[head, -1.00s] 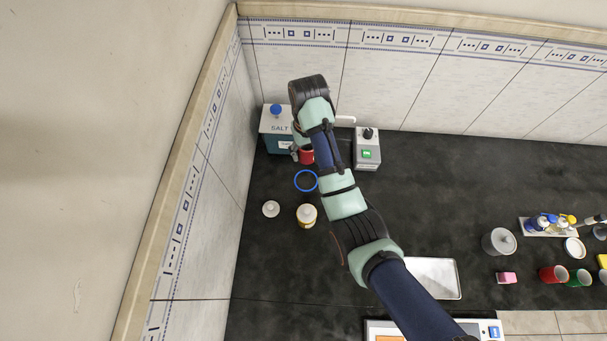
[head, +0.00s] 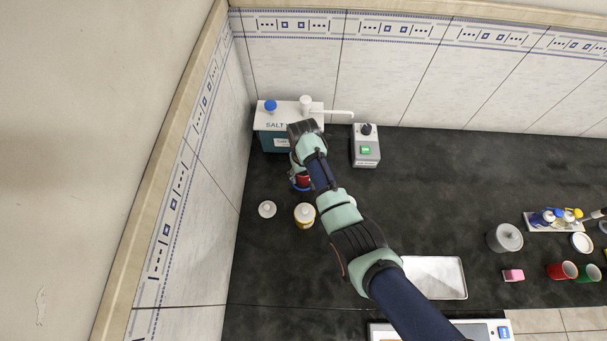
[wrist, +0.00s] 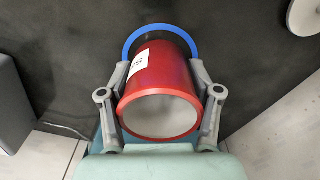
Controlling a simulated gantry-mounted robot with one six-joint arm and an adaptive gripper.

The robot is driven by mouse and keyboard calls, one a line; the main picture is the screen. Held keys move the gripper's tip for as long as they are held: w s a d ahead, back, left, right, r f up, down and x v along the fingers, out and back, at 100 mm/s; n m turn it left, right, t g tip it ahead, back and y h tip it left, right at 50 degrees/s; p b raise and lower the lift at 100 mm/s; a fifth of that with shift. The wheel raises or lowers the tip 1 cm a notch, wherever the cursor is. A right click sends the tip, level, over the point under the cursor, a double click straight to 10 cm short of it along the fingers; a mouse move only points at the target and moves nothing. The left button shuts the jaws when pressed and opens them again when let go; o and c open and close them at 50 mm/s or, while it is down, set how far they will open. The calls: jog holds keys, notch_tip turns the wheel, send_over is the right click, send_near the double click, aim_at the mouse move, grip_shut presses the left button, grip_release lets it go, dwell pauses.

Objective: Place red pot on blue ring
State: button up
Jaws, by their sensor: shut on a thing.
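The red pot (wrist: 162,82) is a red cylinder with a pale inside and a white label. My gripper (wrist: 160,95) is shut on it, with one finger on each side. In the wrist view the blue ring (wrist: 160,29) shows as an arc just past the pot's far end; the pot covers the rest of it. In the head view the red pot (head: 303,180) is mostly hidden under my gripper (head: 302,176), and only a small part of the blue ring (head: 297,187) shows beside it. I cannot tell whether the pot touches the counter.
A yellow-labelled jar with a white lid (head: 305,215) and a white round lid (head: 267,209) stand close in front. The salt dispenser (head: 273,137) is behind, and a grey device with a green button (head: 365,150) is to the right.

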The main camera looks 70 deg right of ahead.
jog(key=o, duration=1.4)
jog(key=shift+f, duration=0.1)
notch_tip(320, 180, up, 12)
jog(key=p, duration=0.2)
jog(key=shift+p, duration=0.3)
